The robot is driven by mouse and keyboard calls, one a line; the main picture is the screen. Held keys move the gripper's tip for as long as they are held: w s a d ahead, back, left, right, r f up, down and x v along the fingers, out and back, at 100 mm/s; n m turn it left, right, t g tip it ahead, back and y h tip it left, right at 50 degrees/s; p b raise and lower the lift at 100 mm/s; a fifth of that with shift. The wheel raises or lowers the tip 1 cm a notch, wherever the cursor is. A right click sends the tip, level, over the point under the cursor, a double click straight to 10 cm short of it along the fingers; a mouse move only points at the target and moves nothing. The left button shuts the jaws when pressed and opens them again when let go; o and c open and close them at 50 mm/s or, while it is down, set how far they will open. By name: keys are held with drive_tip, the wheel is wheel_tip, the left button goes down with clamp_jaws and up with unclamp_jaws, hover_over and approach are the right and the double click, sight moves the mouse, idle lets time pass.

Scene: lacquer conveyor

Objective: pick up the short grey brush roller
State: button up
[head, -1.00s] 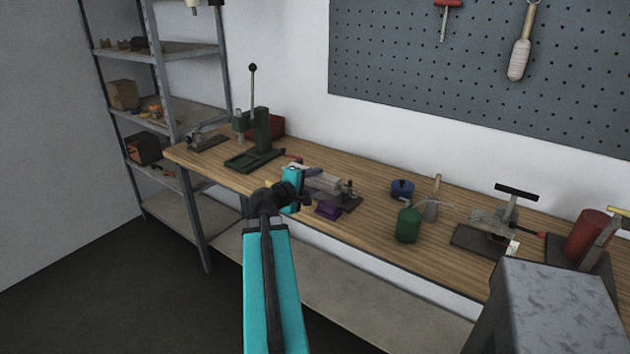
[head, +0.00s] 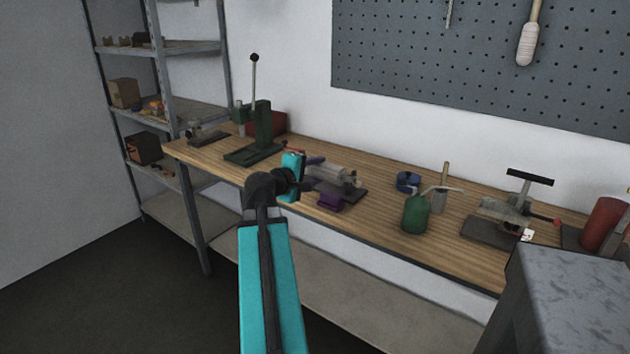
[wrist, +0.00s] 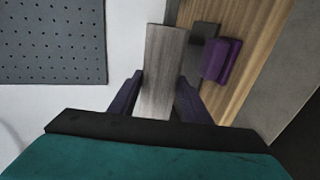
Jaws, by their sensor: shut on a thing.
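The short grey brush roller (wrist: 162,65) lies between the two purple fingers of my gripper (wrist: 158,95) in the wrist view. The fingers close on it from both sides, and its far end reaches out beyond the fingertips. In the head view the roller (head: 326,171) shows as a pale grey cylinder at my gripper (head: 314,166), by a dark fixture plate (head: 352,193) on the bench. My arm partly hides the gripper there. I cannot tell whether the roller still touches the fixture.
A purple block (head: 331,202) sits at the fixture's near side. A green press (head: 260,130) stands left on the wooden bench (head: 385,225). A green canister (head: 416,214), a blue round item (head: 408,181) and a clamp (head: 510,210) stand right. A pegboard (head: 470,70) hangs behind.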

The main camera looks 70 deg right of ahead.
sight(319, 175)
drive_tip(key=shift+s+a+f+b, duration=0.15)
drive_tip(key=shift+a+b, duration=0.85)
drive_tip(key=shift+b, duration=3.35)
drive_tip(key=shift+s+a+r, duration=0.15)
drive_tip(key=shift+a, duration=0.55)
drive_tip(key=shift+s+a+r, duration=0.1)
drive_tip(key=shift+a+r, duration=0.05)
drive_tip(key=shift+a, duration=0.5)
